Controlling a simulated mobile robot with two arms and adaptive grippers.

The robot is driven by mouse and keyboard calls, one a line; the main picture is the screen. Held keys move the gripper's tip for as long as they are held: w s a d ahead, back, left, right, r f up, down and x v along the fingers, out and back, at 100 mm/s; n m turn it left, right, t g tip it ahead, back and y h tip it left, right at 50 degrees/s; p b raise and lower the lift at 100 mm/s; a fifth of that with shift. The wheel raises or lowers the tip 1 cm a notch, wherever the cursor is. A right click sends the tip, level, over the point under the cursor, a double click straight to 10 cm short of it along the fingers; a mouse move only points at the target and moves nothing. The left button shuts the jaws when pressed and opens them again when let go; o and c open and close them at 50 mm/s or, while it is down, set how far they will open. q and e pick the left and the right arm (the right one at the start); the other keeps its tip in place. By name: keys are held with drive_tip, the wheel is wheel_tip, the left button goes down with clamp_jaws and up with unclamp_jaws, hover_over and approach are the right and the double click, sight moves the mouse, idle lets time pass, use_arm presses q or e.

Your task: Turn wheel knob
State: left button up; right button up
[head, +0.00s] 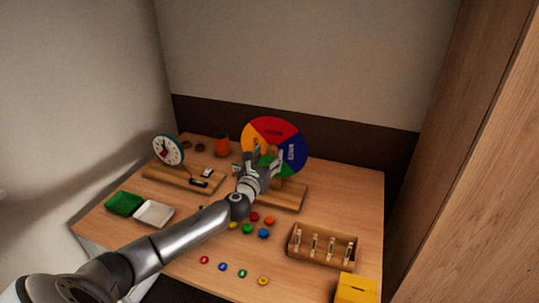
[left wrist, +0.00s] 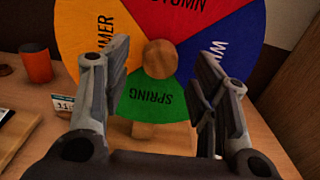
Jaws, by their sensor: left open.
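The season wheel (head: 277,131) stands upright on a wooden base at the back middle of the table. It has red, blue, green and orange sectors, and the left wrist view shows the words AUTUMN and SPRING on it, with SPRING at the bottom. Its round wooden knob (left wrist: 160,58) is at the wheel's centre. My left gripper (head: 262,163) is in front of the wheel. In the left wrist view the open left gripper (left wrist: 162,75) has one finger on each side of the knob's line, and nothing is held. Whether the fingers reach the knob's depth is unclear. My right gripper is out of view.
A clock (head: 168,150) stands at the left back, near an orange cup (head: 222,146). Green (head: 124,203) and white (head: 154,214) trays lie at the left. Several coloured buttons lie in front. A wooden rack (head: 322,245) and yellow box (head: 356,289) are at the right.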

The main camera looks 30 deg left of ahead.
use_arm(q)
drive_tip(key=shift+w+a, duration=0.1)
drive_tip(key=shift+w, duration=0.35)
drive_tip(key=shift+w+a, duration=0.1)
drive_tip(key=shift+w, duration=0.3)
drive_tip(key=shift+c, duration=0.6)
drive_tip(key=c, duration=0.9)
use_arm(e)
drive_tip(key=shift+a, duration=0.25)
use_arm(q)
drive_tip(key=shift+n, duration=0.4)
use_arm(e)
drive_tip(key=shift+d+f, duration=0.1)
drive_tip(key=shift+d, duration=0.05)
